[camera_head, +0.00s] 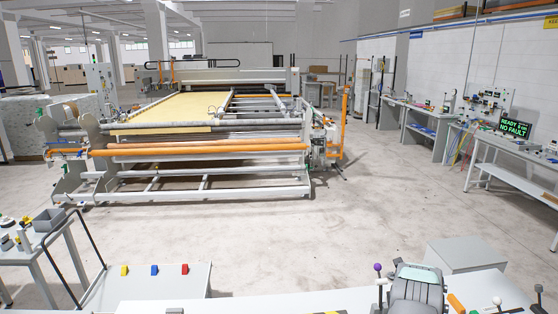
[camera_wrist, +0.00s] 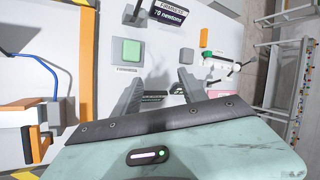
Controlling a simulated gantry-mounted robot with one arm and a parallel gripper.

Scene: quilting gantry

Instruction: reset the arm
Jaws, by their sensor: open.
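My gripper (camera_wrist: 158,76) shows in the wrist view with its two grey fingers apart and nothing between them. Its pale green housing fills the bottom of that view. The fingers are above a white panel, just below a square green button (camera_wrist: 131,51); I cannot tell how far above the panel they are. In the head view a grey and pale green part at the bottom right looks like my wrist; the fingers cannot be made out there. A display (camera_wrist: 171,13) reading "70 newtons" is at the top of the wrist view.
In the head view, a purple-knobbed lever (camera_head: 379,285) stands beside the grey part. A quilting machine (camera_head: 190,150) stands behind open floor. A screen (camera_head: 514,127) reads "NO FAULT".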

